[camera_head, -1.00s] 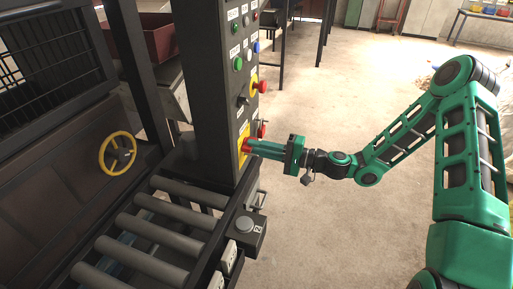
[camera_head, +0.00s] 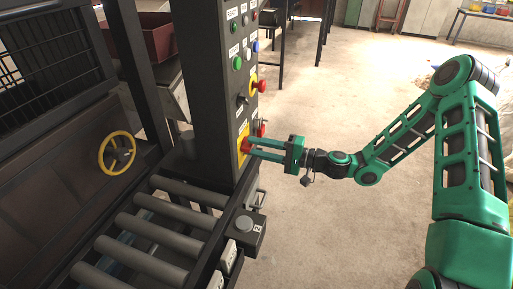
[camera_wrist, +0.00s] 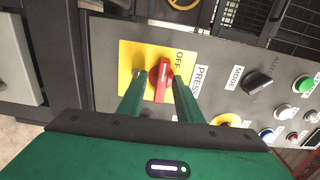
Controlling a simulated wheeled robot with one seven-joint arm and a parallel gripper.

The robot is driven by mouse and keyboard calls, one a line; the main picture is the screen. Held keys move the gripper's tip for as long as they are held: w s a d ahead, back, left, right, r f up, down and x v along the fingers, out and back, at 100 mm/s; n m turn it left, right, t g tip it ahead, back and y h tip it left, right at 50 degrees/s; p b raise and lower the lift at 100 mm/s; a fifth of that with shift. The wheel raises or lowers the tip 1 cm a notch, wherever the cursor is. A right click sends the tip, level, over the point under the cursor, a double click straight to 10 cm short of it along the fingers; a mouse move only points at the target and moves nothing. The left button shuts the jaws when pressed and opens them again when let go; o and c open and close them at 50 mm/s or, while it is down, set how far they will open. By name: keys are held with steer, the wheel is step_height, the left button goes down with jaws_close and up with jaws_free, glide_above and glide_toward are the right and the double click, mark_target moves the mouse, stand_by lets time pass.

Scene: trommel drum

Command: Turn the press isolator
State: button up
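The press isolator is a red rotary handle (camera_wrist: 161,80) on a yellow plate (camera_wrist: 128,56), beside the words OFF and PRESS in the wrist view. In the head view, the isolator's yellow plate (camera_head: 242,140) is low on the dark control column. My gripper (camera_head: 251,147) reaches it from the right. In the wrist view my gripper (camera_wrist: 158,77) is open, with one finger on each side of the red handle. A gap shows on the left of the handle; the right finger is very close, and I cannot tell whether it touches.
The panel also has a black MODE selector (camera_wrist: 257,82), a green button (camera_wrist: 304,84) and a red button on a yellow ring (camera_head: 259,87). Rollers (camera_head: 150,234) and a button box (camera_head: 246,232) lie below. The floor (camera_head: 340,225) to the right is clear.

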steer(key=shift+d, duration=0.1)
steer(key=v, duration=1)
steer(key=shift+d, duration=0.3)
steer(key=shift+s, duration=0.1)
steer(key=s+d+f+n+g+h, duration=0.45)
steer(key=s+d+g+h, duration=0.2)
steer(key=s, duration=0.25)
steer(key=s+d+r+m+h, duration=0.1)
steer(key=s+d+r+h, duration=0.1)
steer(key=s+d+h, duration=0.3)
steer(key=s+d+r+m+h, duration=0.1)
steer(key=s+d+r+h, duration=0.1)
steer(key=d, duration=0.6)
steer(key=s+d+r+m+h, duration=0.1)
steer(key=s+d+r, duration=0.3)
steer(key=s, duration=0.4)
steer(key=s+d+r+m+h, duration=0.2)
steer(key=s+d+r+m, duration=0.2)
steer(key=s+r, duration=0.3)
steer(key=shift+s+d, duration=0.55)
steer(key=shift+d, duration=0.15)
